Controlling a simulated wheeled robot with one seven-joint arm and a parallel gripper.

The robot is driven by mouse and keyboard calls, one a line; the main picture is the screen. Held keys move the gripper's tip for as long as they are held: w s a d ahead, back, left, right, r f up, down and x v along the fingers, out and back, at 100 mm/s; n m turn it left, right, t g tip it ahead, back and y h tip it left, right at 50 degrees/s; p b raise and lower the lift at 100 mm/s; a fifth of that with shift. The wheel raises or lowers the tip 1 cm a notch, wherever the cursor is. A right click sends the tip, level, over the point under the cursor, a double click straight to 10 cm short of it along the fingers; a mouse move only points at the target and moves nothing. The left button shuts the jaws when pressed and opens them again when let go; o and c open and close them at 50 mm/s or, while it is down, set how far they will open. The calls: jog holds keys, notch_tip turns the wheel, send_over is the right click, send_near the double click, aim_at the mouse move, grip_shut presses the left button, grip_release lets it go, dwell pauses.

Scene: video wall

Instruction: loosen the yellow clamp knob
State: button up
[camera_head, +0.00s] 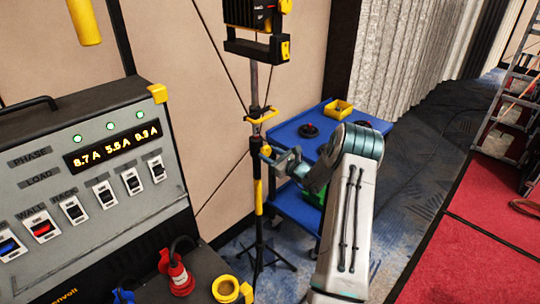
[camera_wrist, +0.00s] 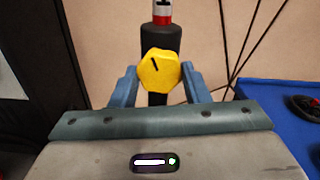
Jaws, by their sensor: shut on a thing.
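The yellow clamp knob (camera_wrist: 160,70) is a faceted disc with a dark line on its face. In the wrist view it sits between the two blue-grey fingers of my gripper (camera_wrist: 160,82), which is shut on it. The knob is in front of a dark stand post (camera_wrist: 160,40) with a red and silver band above. In the head view my gripper (camera_head: 270,160) reaches left to the stand (camera_head: 257,190), and the knob there is mostly hidden by the fingers. A yellow collar (camera_head: 262,115) shows higher on the stand.
A blue cart (camera_head: 300,140) with a yellow bin (camera_head: 338,109) stands right behind my gripper. A grey power panel (camera_head: 90,170) with switches fills the left. A lamp (camera_head: 255,15) tops the stand. A red platform (camera_head: 480,220) lies right, with patterned carpet between.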

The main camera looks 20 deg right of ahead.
jog(key=shift+f+b, duration=0.15)
jog(key=shift+b, duration=0.4)
jog(key=shift+f+n+b, duration=0.1)
jog(key=shift+n+b, duration=0.3)
jog(key=shift+b, duration=0.1)
jog(key=n+b, duration=0.1)
jog(key=b, duration=0.2)
jog(key=n+b, duration=0.1)
jog(key=b, duration=0.2)
jog(key=shift+f, duration=0.25)
jog(key=n+b, duration=0.7)
jog(key=b, duration=0.9)
jog(key=n+b, duration=0.5)
jog(key=b, duration=0.7)
jog(key=shift+n+b, duration=0.4)
jog(key=n+b, duration=0.2)
jog(key=b, duration=0.2)
jog(key=shift+r, duration=0.15)
jog(key=shift+r+n+b, duration=0.15)
jog(key=shift+n+b, duration=0.65)
jog(key=shift+b, duration=0.2)
jog(key=shift+r, duration=0.1)
